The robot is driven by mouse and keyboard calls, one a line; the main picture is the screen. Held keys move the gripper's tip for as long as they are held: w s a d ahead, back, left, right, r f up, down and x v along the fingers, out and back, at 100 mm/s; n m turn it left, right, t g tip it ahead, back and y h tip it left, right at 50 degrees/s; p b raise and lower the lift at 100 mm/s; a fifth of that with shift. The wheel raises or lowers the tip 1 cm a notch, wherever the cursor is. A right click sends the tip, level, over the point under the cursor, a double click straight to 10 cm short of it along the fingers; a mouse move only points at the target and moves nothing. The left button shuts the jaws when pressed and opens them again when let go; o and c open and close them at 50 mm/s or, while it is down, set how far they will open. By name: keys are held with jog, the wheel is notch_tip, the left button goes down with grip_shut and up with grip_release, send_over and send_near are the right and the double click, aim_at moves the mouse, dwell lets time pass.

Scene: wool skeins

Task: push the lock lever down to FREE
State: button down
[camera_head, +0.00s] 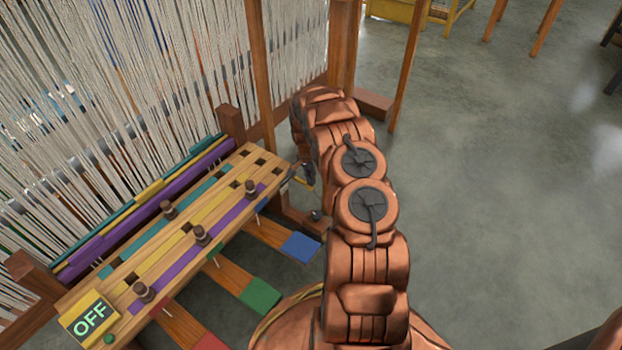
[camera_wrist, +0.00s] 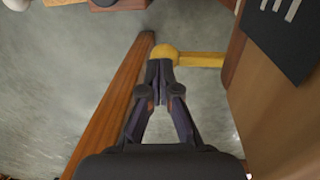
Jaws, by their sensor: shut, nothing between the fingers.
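The lock lever is a yellow bar with a round knob (camera_wrist: 165,52) in the wrist view. Its bar runs right from the knob to the wooden frame, roughly level across the picture. My gripper (camera_wrist: 160,68) is shut and empty. Its fingertips are at the knob and overlap its near edge; whether they touch it I cannot tell. In the head view a small piece of yellow (camera_head: 306,182) shows by the end of my arm, and my arm hides most of that spot. A dark plate with white marks (camera_wrist: 282,38) is on the wood beside the lever; its text is not readable.
The loom's slotted wooden panel (camera_head: 185,235) has several dark pegs and a sign reading OFF (camera_head: 90,318). Pedals with blue (camera_head: 300,246), green (camera_head: 260,295) and red ends stick out below. A wooden beam (camera_wrist: 112,105) runs left of my gripper. Open floor lies right.

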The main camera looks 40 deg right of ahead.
notch_tip(320, 180, up, 14)
jog(key=p, duration=0.4)
jog(key=s+a+r+n+p, duration=0.25)
jog(key=a+r+p, duration=0.35)
jog(key=r, duration=0.7)
jog(key=s+a+r+n+p, duration=0.2)
jog(key=s+a+r+p, duration=0.3)
jog(key=r, duration=0.8)
jog(key=s+a+r+n+p, duration=0.25)
jog(key=a+r+p, duration=0.45)
jog(key=r, duration=0.6)
jog(key=s+a+r+n+p, duration=0.2)
jog(key=s+a+r+p, duration=0.3)
jog(key=s+r, duration=0.3)
jog(key=s+a+r+n+p, duration=0.3)
jog(key=s+a+r+p, duration=0.2)
jog(key=s+r, duration=0.4)
jog(key=s+a+r+n+p, duration=0.3)
jog(key=s+a+r+p, duration=0.3)
jog(key=s, duration=0.5)
notch_tip(320, 180, up, 2)
jog(key=shift+r+g+p, duration=0.2)
jog(key=shift+g+p, duration=0.1)
jog(key=shift+p, duration=0.3)
